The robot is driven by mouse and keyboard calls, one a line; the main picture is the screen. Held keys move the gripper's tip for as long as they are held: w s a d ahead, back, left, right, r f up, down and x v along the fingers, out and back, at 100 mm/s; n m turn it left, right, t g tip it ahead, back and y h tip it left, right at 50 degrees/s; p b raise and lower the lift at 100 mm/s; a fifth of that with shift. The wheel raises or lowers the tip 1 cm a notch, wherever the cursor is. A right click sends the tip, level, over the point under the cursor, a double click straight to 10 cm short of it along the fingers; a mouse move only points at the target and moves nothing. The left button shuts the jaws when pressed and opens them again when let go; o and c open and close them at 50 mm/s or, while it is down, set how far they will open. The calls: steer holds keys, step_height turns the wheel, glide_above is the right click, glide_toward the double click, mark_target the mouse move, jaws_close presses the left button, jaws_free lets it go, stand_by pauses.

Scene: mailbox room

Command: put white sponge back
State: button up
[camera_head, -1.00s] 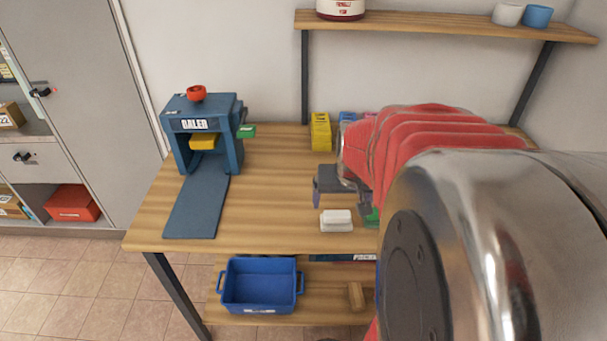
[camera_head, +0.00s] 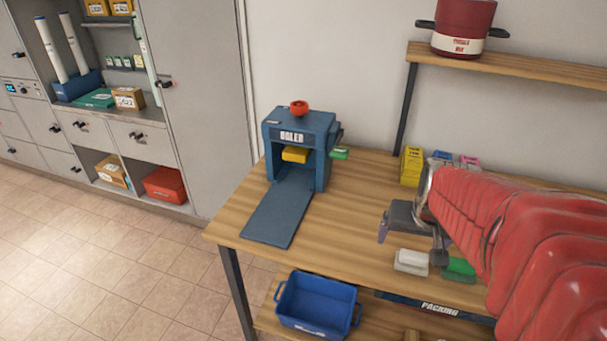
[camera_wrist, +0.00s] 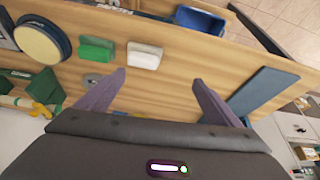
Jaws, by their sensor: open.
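The white sponge (camera_head: 411,262) lies on the wooden table near its front edge, just left of a green block (camera_head: 459,268). In the wrist view the white sponge (camera_wrist: 145,56) lies beyond my fingertips, beside the green block (camera_wrist: 96,50). My gripper (camera_wrist: 158,84) is open and empty, its two purple fingers spread above the bare table top. In the head view my gripper (camera_head: 384,228) hangs over the table behind and left of the sponge, not touching it.
A blue press (camera_head: 302,150) with a yellow block in it and a flat blue plate (camera_head: 280,210) stands at the table's left. A blue bin (camera_head: 317,304) sits on the lower shelf. Colored boxes (camera_head: 412,166) stand at the back. Grey cabinets (camera_head: 190,100) are at left.

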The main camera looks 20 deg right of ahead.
steer(key=s+a+r+n+y, duration=0.1)
steer(key=s+a+r+n, duration=0.2)
steer(key=a, duration=0.7)
steer(key=s+a+r+n+t+y, duration=0.1)
steer(key=s+a+r+n, duration=0.2)
steer(key=a, duration=0.7)
steer(key=shift+s+a+r+t, duration=0.25)
steer(key=shift+s+t, duration=0.05)
steer(key=shift+s, duration=0.05)
steer(key=shift+c, duration=0.2)
